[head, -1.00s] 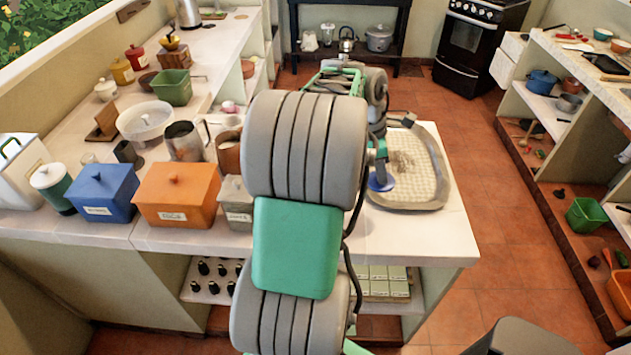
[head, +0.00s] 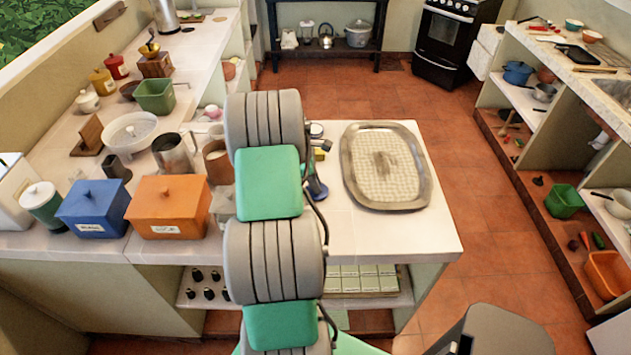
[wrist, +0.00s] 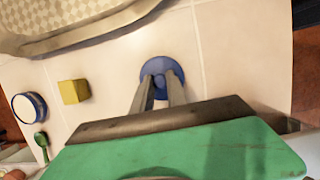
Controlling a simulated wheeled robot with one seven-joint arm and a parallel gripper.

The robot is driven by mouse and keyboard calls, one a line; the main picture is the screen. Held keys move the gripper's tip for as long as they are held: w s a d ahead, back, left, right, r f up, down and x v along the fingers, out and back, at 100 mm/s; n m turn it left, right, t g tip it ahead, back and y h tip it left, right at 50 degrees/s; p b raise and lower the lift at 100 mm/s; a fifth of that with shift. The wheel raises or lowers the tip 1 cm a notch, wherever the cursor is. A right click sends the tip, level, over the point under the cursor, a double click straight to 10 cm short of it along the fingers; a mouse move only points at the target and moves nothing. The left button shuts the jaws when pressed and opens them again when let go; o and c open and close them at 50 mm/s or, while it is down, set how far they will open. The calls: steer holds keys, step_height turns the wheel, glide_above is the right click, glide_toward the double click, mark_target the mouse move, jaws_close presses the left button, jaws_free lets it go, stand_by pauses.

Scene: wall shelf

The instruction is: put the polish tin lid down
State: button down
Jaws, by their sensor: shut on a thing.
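The polish tin lid (wrist: 162,72) is a blue disc with a raised knob in the middle. My gripper (wrist: 161,84) is shut on the knob. In the head view the lid (head: 317,189) shows beside my arm, left of the tray, low over the white counter. I cannot tell whether it touches the counter. A round tin (wrist: 29,107) with a blue rim and a pale inside stands open on the counter, left of the lid in the wrist view. My arm hides most of my gripper in the head view.
A metal tray (head: 349,175) with a checked cloth lies right of the lid. A yellow block (wrist: 73,91) and a green-handled thing (wrist: 41,140) lie near the tin. White counter (head: 390,236) is bare in front of the tray. An orange box (head: 168,208) stands left.

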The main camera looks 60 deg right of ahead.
steer(key=shift+d+f, duration=0.1)
steer(key=shift+f, duration=0.4)
steer(key=c, duration=1.3)
jaws_free()
steer(key=shift+f, duration=0.15)
